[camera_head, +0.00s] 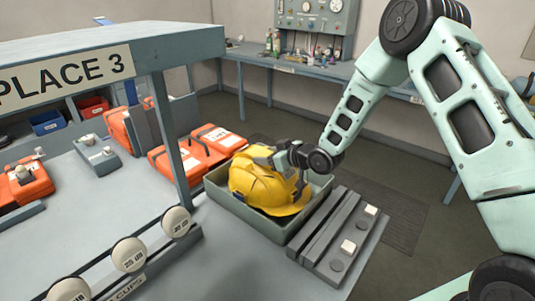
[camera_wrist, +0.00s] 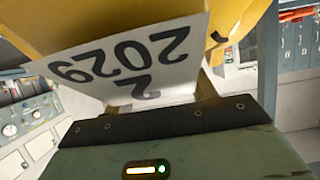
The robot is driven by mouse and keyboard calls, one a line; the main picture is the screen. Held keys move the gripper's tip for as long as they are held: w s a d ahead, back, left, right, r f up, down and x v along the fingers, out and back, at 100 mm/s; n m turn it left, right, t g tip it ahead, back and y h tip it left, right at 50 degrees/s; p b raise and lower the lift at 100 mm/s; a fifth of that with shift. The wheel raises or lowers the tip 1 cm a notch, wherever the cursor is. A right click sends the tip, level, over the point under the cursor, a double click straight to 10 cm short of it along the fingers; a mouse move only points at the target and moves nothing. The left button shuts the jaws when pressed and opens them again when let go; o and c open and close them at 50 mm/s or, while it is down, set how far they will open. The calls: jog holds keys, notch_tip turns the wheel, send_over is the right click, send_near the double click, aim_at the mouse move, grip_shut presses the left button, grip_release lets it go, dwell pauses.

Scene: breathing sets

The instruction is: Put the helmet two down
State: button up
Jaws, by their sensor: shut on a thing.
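A yellow helmet (camera_head: 262,185) is in or just over a grey-green tray (camera_head: 275,229) at the front edge of the bench in the head view. My gripper (camera_head: 291,158) is at the helmet's right side, shut on it. In the wrist view the yellow helmet (camera_wrist: 75,22) fills the top, with a white label (camera_wrist: 135,60) reading "2029" and "2" upside down. The fingertips are mostly hidden behind the label. I cannot tell whether the helmet touches the tray floor.
A dark grey grooved block (camera_head: 335,235) with pale square pieces stands right of the tray. Orange cases (camera_head: 195,150) lie behind it. A post and "PLACE 3" sign (camera_head: 65,80) rise at left. Round white cups (camera_head: 130,255) line the front left.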

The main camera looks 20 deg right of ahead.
jog(key=shift+f, duration=0.1)
jog(key=o, duration=1.6)
jog(key=shift+o, duration=0.2)
